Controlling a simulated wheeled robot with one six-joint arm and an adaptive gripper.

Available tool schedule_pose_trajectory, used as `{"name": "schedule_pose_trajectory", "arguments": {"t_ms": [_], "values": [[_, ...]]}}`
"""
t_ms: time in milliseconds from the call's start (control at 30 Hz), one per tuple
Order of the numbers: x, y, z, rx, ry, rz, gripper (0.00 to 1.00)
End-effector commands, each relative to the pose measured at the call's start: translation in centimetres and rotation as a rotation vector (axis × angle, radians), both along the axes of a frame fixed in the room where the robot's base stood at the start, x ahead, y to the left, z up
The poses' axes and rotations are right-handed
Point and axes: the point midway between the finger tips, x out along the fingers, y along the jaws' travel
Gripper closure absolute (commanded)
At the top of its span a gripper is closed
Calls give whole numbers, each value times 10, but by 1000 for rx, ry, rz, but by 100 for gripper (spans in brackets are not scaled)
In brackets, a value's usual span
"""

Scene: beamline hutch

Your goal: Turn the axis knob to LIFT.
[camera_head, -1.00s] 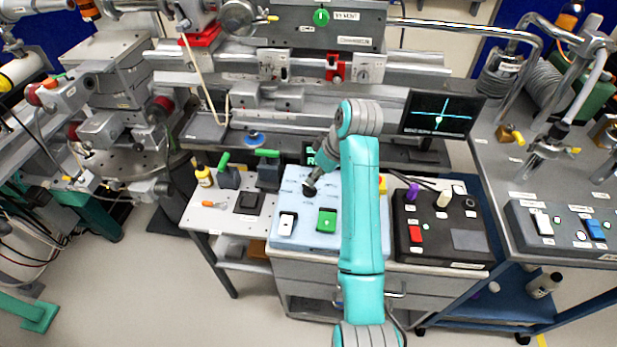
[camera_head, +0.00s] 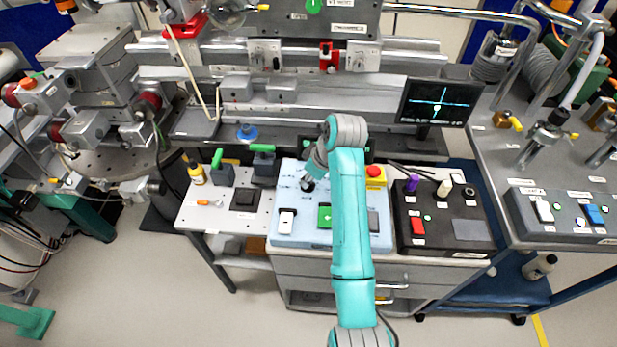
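The light blue control panel (camera_head: 300,240) sits on the bench in the middle of the head view. Small labels are printed around its upper left part, too small to read. My teal arm reaches over the panel, and my gripper (camera_head: 308,183) is at its upper left, over the label area. A small dark shape shows there; I cannot tell how much is the axis knob and how much is my fingers. The knob's pointer and setting are hidden. Whether the fingers are open or shut does not show.
The panel also has a white switch (camera_head: 286,221), a green button (camera_head: 325,215) and a red stop button on yellow (camera_head: 375,175). A black control box (camera_head: 405,242) stands to its right. A screen (camera_head: 437,103) stands behind. Green-handled devices (camera_head: 222,172) stand to its left.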

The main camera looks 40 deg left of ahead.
Motion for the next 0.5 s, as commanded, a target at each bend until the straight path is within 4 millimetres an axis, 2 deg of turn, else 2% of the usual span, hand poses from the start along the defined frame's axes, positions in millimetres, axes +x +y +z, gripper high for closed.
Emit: {"name": "schedule_pose_trajectory", "arguments": {"t_ms": [267, 500], "values": [[0, 0, 0, 0, 0, -11, 100], [-1, 0, 0, 1, -2, -103, 100]]}}
